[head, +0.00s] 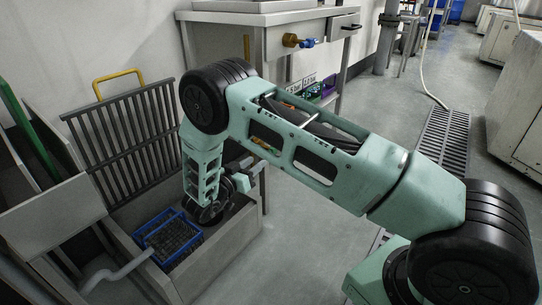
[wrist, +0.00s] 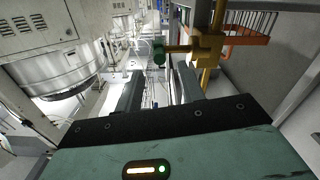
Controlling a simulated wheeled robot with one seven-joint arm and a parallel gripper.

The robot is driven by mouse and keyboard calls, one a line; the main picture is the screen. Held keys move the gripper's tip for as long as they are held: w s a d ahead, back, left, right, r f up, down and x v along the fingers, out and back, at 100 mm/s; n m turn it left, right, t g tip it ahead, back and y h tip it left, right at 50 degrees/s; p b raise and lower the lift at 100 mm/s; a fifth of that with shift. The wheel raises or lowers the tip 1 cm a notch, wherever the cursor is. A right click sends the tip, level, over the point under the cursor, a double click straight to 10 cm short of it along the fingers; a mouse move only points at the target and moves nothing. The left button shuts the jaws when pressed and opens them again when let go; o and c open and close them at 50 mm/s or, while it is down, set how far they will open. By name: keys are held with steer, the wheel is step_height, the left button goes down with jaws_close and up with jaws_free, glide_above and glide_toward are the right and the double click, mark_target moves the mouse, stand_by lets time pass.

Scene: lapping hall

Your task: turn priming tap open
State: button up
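In the wrist view a brass tap body (wrist: 207,46) sits on a yellow upright pipe. A brass stem runs left from it to a green knob (wrist: 159,52), which I take to be the priming tap's handle. My gripper (wrist: 156,76) is open, its two dark fingers apart with nothing held between them. The green knob shows beyond the gap between the fingertips, and I see no contact. In the head view my gripper (head: 258,168) is low beside the grey trough, partly hidden by my arm.
A grey trough (head: 228,240) holds a blue crate (head: 158,246) below my wrist. A slatted rack (head: 120,140) stands behind it. A bench (head: 222,42) carries another brass tap with a blue end (head: 300,42). An orange wire basket (wrist: 254,24) hangs right of the pipe. Floor at centre is clear.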

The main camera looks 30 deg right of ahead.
steer(key=b+x, duration=0.3)
steer(key=x, duration=0.6)
steer(key=shift+w+d, duration=0.1)
steer(key=shift+d, duration=0.2)
jaws_close()
